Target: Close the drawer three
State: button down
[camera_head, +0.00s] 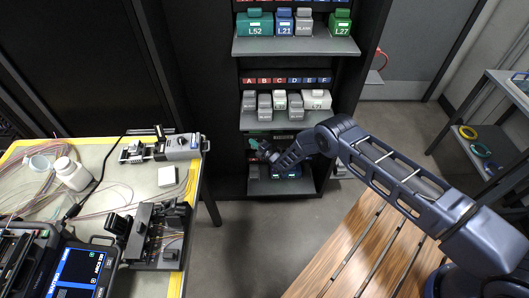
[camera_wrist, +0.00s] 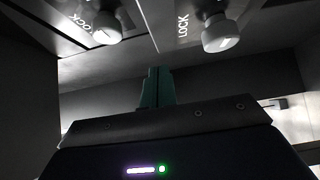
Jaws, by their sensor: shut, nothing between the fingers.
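My gripper (camera_head: 255,147) reaches into the dark cabinet, just below its second shelf and above the lowest tray. In the wrist view its teal fingers (camera_wrist: 157,88) are together and hold nothing. Two round knobs (camera_wrist: 220,34) marked LOCK show close by at the top of the wrist view. The lowest tray (camera_head: 262,189) of the cabinet sticks out at the bottom, partly hidden by my arm. No number shows on it, so I cannot tell which drawer is drawer three. I cannot tell whether the fingers touch anything.
Two cabinet shelves (camera_head: 283,46) with labelled boxes stick out above my gripper; the second shelf (camera_head: 275,122) is close over my arm. A workbench (camera_head: 118,152) with cables and devices stands left. A wooden slatted surface (camera_head: 335,252) is in front. Grey floor (camera_head: 235,245) lies clear between them.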

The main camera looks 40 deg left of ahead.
jog(key=c, duration=2.1)
grip_release()
jog(key=d, duration=1)
jog(key=shift+s+d, duration=0.15)
jog(key=shift+s, duration=0.2)
jog(key=o, duration=0.7)
jog(key=w+d, duration=0.1)
jog(key=w+d+f, duration=0.1)
jog(key=w, duration=0.1)
jog(key=shift+w+d+f, duration=0.1)
jog(key=shift+d+f, duration=0.05)
jog(key=shift+f, duration=0.05)
jog(key=shift+c, duration=0.2)
jog(key=m+h, duration=0.2)
send_near(283, 149)
jog(key=shift+n, duration=0.3)
jog(key=a, duration=0.3)
jog(key=a+f, duration=0.1)
jog(key=a, duration=0.3)
jog(key=a+f, duration=0.1)
jog(key=a, duration=0.2)
jog(key=shift+w+a+f, duration=0.1)
jog(key=shift+w+a, duration=0.05)
jog(key=shift+a, duration=0.05)
grip_shut()
